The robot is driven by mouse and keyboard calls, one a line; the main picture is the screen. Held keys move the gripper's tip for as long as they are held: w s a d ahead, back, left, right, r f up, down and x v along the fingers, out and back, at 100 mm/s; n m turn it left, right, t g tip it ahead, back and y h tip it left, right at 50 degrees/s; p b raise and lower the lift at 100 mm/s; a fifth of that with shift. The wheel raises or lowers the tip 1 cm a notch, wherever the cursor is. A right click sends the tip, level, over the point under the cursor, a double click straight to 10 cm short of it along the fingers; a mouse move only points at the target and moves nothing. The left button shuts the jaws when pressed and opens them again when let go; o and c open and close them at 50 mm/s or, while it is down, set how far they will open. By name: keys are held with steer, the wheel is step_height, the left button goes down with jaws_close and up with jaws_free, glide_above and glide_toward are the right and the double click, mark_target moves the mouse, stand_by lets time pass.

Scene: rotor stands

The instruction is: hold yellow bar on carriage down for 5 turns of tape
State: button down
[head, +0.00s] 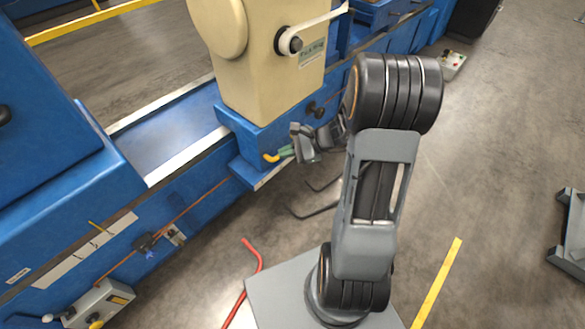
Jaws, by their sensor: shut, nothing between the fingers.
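The carriage is a blue base (262,135) with a tall beige housing (268,80) on it, standing on the blue machine bed. My gripper (293,147) is shut and empty, right at the bar's right end. I cannot tell whether it presses on the bar or is just beside it. White tape (318,20) runs from a dark roller (290,41) on the housing up to the right. Part of the carriage front is hidden behind my gripper and arm.
A red hose (249,270) and dark bent rods (312,212) are near the floor by my base. A control box (98,303) hangs low at left. A grey stand (572,235) is at far right. The floor at right is mostly clear, with a yellow line (437,283).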

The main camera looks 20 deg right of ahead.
steer(key=w+d+f+m+t+h+b, duration=0.2)
steer(key=d+f+m, duration=0.4)
steer(key=f, duration=0.4)
steer(key=w+d+f+m+t+h+b, duration=0.2)
steer(key=d+f+m+t+b, duration=0.3)
steer(key=d+f+m+t, duration=0.2)
step_height(320, 180, down, 3)
steer(key=shift+w+d+r, duration=0.1)
steer(key=shift+w+d, duration=0.1)
steer(key=shift+d, duration=0.8)
steer(key=shift+w+a, duration=0.1)
steer(key=b+x, duration=0.4)
steer(key=x, duration=1)
